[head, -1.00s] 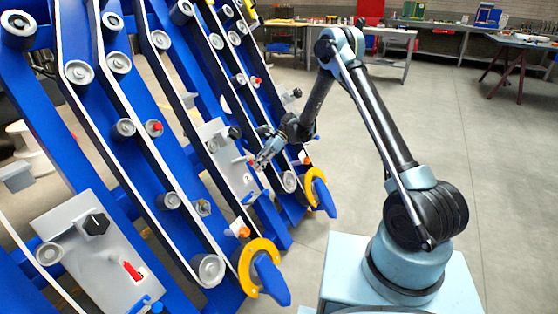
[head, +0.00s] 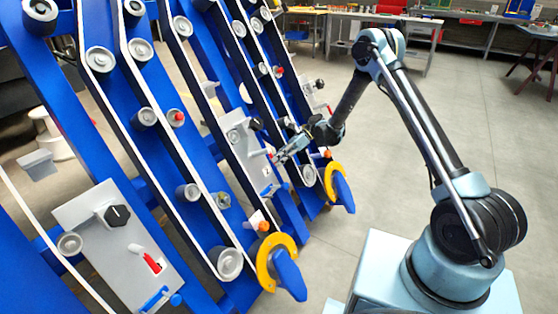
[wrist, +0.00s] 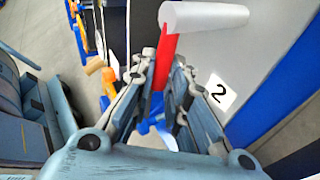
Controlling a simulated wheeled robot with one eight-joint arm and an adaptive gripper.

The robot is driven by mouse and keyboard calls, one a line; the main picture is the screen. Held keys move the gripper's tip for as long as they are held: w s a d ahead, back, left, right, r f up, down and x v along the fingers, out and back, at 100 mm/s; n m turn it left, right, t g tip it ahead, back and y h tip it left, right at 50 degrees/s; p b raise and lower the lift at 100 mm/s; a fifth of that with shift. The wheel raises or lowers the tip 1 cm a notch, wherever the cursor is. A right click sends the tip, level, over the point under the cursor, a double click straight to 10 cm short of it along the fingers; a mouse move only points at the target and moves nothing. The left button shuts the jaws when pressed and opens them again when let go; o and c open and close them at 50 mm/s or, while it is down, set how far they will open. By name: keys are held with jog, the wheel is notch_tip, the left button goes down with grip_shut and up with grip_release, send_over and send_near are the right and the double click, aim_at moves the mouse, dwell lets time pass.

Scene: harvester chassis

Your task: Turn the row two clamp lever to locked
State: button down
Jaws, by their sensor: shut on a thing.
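The row two clamp lever is red (wrist: 160,62) and stands upright in the wrist view, under a pale grey cylinder (wrist: 203,15). My gripper (wrist: 164,72) is shut on the lever, with a finger on each side of it. The grey plate behind carries a white label "2" (wrist: 219,93). In the head view my gripper (head: 276,158) is at the front of the grey row two plate (head: 238,130), on the sloping blue chassis. The lever is mostly hidden there, so its exact angle cannot be told.
A nearer grey plate (head: 85,215) carries a black knob (head: 118,214) and another red lever (head: 150,260). Yellow rings with blue handles (head: 277,262) jut from the chassis bottom. Belts and rollers run along the blue beams. The floor (head: 440,130) behind my arm is clear.

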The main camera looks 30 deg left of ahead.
jog(key=shift+a, duration=0.1)
jog(key=c, duration=1.6)
grip_release()
jog(key=shift+o, duration=0.2)
jog(key=v, duration=1.2)
